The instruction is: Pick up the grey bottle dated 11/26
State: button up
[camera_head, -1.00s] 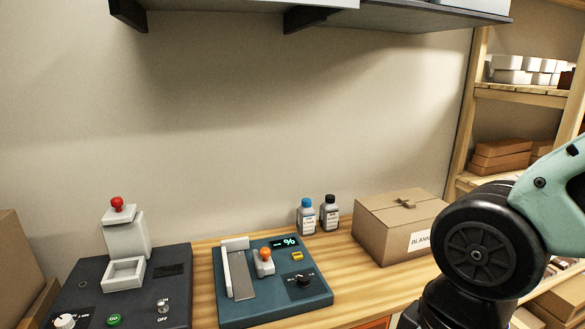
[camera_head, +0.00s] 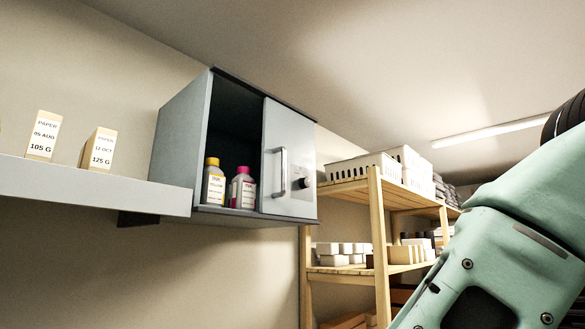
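No grey bottle shows in the current head view, and no 11/26 date can be read. A wall cabinet (camera_head: 176,150) has an open bay with two bottles standing inside. One is a bottle with a yellow cap (camera_head: 215,187). My gripper is out of view; only my arm shows at the right.
A wall shelf (camera_head: 100,184) at left holds paper boxes (camera_head: 43,136) labelled 105 G and 125 G (camera_head: 98,149). A wooden rack (camera_head: 378,245) at right carries white baskets (camera_head: 362,169) and small boxes. The worktable is out of view.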

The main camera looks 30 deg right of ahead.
aim_at(243, 189)
jog(key=i+l, duration=0.15)
jog(key=i, duration=0.2)
jog(key=i+l, duration=0.15)
jog(key=i, duration=0.25)
jog(key=i+l+u, duration=0.1)
jog(key=i, duration=0.25)
